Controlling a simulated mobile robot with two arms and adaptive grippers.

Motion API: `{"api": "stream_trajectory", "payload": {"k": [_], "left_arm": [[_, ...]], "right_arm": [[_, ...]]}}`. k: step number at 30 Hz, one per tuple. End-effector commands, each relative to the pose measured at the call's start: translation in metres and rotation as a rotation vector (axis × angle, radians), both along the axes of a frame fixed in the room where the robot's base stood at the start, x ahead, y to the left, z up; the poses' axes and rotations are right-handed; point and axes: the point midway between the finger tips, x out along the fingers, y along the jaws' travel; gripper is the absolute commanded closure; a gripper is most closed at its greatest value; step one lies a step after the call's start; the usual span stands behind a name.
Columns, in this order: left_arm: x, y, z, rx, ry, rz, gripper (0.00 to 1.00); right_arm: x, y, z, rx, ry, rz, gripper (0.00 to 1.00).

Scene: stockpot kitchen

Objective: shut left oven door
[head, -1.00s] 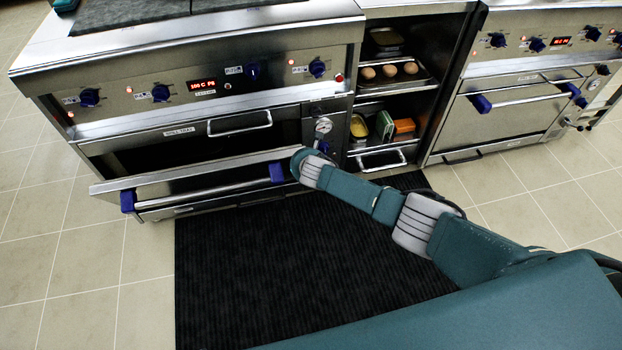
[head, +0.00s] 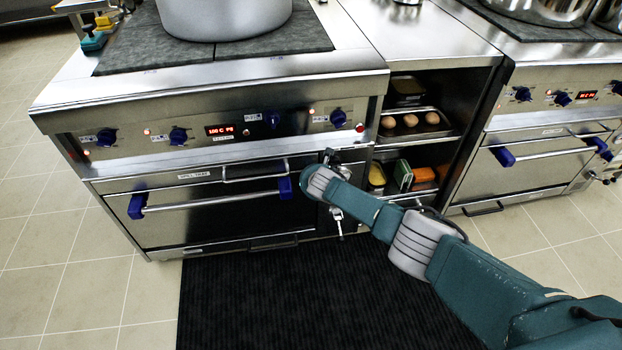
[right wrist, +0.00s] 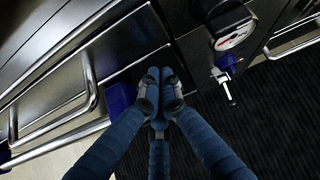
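The left oven door (head: 215,218) is dark with a steel frame and stands upright in the oven front. Its steel bar handle (head: 215,200) sits between two blue brackets. I cannot tell whether a thin gap is left at its top edge. My right arm reaches to the door's right end in the head view, where its wrist hides the fingers. In the right wrist view my right gripper (right wrist: 160,92) has its fingers together, empty, at the door face just right of a blue bracket (right wrist: 120,98). My left gripper is not in view.
A gauge (right wrist: 232,38) and valve lever (right wrist: 226,85) are right of the gripper. Open shelves (head: 412,150) and a second oven (head: 540,165) stand further right. A black mat (head: 290,295) lies in front.

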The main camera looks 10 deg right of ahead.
Motion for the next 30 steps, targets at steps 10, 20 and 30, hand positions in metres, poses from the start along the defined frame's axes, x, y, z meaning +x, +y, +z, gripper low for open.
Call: {"api": "stream_trajectory", "payload": {"k": [10, 20, 30], "left_arm": [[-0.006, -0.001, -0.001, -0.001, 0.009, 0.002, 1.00], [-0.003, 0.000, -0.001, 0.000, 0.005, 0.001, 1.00], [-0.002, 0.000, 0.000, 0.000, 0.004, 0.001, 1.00]], "right_arm": [[-0.002, -0.001, 0.002, -0.001, 0.000, -0.001, 1.00], [-0.024, -0.001, 0.022, 0.000, -0.001, 0.001, 1.00], [-0.062, -0.001, 0.057, 0.000, -0.001, 0.001, 1.00]]}}
